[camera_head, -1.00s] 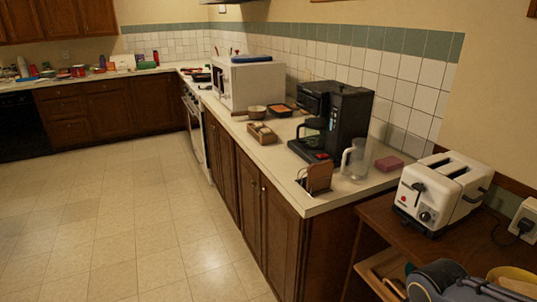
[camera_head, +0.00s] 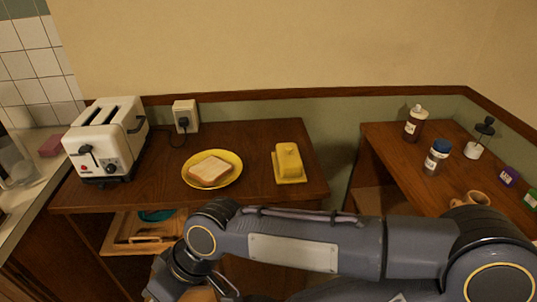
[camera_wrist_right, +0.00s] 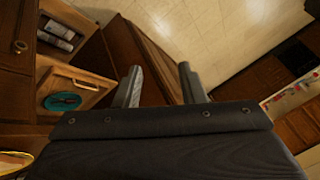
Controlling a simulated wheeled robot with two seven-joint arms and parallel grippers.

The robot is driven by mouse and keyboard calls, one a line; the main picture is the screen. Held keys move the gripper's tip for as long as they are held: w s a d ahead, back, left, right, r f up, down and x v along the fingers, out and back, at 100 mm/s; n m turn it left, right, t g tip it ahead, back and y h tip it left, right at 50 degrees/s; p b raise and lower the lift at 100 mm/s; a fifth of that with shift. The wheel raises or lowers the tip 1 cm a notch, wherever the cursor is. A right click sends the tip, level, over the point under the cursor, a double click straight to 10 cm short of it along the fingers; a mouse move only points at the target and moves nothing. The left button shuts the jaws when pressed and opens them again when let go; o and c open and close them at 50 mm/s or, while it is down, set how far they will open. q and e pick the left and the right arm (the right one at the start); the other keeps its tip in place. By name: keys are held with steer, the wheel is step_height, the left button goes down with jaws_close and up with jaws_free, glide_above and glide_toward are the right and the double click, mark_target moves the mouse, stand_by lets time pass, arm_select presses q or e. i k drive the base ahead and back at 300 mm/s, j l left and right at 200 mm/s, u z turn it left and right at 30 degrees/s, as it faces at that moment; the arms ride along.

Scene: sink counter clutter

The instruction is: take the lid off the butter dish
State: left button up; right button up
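The yellow butter dish (camera_head: 289,163) sits on the brown wooden cabinet top, right of the bread plate. Its lid (camera_head: 288,157) rests on its base (camera_head: 292,181). My right arm crosses the front of the head view below the cabinet top, and its gripper is hidden or cut off at the lower left there. In the right wrist view my right gripper (camera_wrist_right: 160,87) has its two fingers apart with nothing between them. It is away from the butter dish, which is not in that view. My left gripper is not in view.
A yellow plate (camera_head: 236,161) with a bread slice (camera_head: 210,170) lies left of the dish. A white toaster (camera_head: 105,142) stands further left. An open drawer (camera_head: 137,233) is below. Bottles (camera_head: 415,124) stand on a separate table at right, across a gap.

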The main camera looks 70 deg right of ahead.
mark_target(290, 163)
steer(key=z, duration=2.6)
steer(key=i+j+z, duration=0.1)
steer(key=i+z, duration=0.3)
steer(key=i+j+z, duration=0.15)
steer(key=z, duration=0.25)
steer(key=i+j+z, duration=0.25)
steer(key=z, duration=0.2)
